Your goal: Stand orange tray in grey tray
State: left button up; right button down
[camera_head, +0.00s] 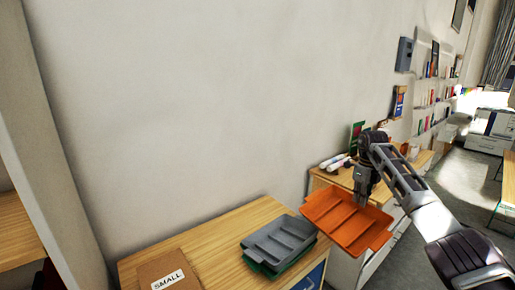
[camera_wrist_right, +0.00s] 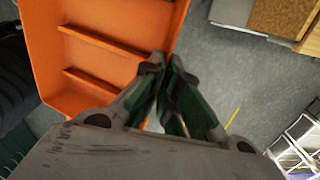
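The orange tray (camera_head: 335,218) hangs in the air at the right end of the near wooden table, slightly tilted, with its ribbed inside showing. My right gripper (camera_head: 362,196) is shut on its rim; the wrist view shows the fingertips (camera_wrist_right: 166,68) together at the wall of the orange tray (camera_wrist_right: 100,60). The grey tray (camera_head: 283,238) lies on the near table, left of the orange tray and apart from it. It is empty and rests on a green tray (camera_head: 262,270), of which only the edge shows. My left gripper is not in view.
A cardboard piece marked SMALL (camera_head: 168,272) lies on the near table (camera_head: 205,238), left of the trays. Behind the orange tray is another wooden surface (camera_head: 325,178) with white rolls (camera_head: 333,162). A wall runs behind; grey floor (camera_head: 455,190) is open at right.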

jog(key=shift+w+d+f+n, duration=0.1)
jog(key=shift+w+d+n, duration=0.3)
jog(key=shift+n, duration=2.5)
jog(key=shift+w+d+f+n, duration=0.1)
jog(key=shift+w+d+n, duration=0.25)
jog(key=shift+n, duration=2.55)
jog(key=shift+w+d+n, duration=0.25)
jog(key=shift+w+n, duration=0.25)
jog(key=shift+n, duration=2.4)
jog(key=shift+n, duration=0.5)
